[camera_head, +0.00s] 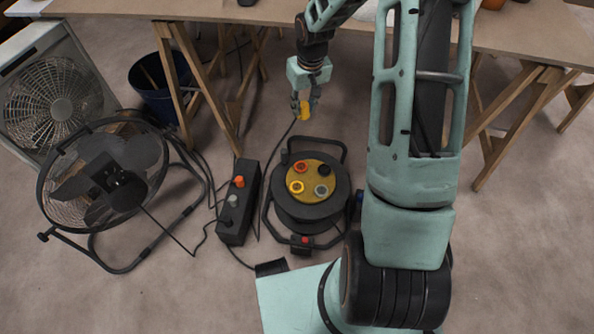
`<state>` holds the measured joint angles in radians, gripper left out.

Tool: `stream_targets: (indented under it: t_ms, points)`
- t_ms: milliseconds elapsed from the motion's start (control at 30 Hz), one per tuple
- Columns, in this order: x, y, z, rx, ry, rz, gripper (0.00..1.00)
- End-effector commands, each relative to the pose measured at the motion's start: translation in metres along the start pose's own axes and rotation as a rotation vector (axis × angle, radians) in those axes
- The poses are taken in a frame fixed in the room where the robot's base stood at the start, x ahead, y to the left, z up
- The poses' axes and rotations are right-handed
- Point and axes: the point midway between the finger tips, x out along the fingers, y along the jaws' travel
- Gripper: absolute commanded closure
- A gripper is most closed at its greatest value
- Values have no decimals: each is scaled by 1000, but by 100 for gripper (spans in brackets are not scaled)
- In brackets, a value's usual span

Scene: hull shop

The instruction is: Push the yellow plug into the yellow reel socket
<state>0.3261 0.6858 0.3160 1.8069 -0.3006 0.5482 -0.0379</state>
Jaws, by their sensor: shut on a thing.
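The yellow plug (305,110) is held between the fingers of my gripper (304,103), which points down and is shut on it. A dark cable runs from the plug down to the left. The cable reel (313,218) stands on the floor below the gripper, with a gold-coloured face on top. The yellow reel socket (296,187) is the yellow-ringed one at the lower left of that face, and it looks empty. The plug is apart from the reel, beyond its far side in the picture. The plug's pins are too small to make out.
A black power box (239,202) with an orange plug (239,181) lies left of the reel. A round floor fan (107,178), a box fan (54,99) and a dark blue bucket (154,88) stand further left. A trestle table (230,10) spans the back.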

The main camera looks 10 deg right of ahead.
Motion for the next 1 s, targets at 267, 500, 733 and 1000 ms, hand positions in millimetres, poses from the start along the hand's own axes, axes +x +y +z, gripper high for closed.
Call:
stream_targets:
  t_ms: [267,500,733,1000]
  points:
    - [111,6,21,-232,-6,-43,96]
    - [199,-16,54,-443,-5,-73,96]
    - [246,-38,79,-568,-1,-86,96]
    - [253,-41,83,-585,1,-88,96]
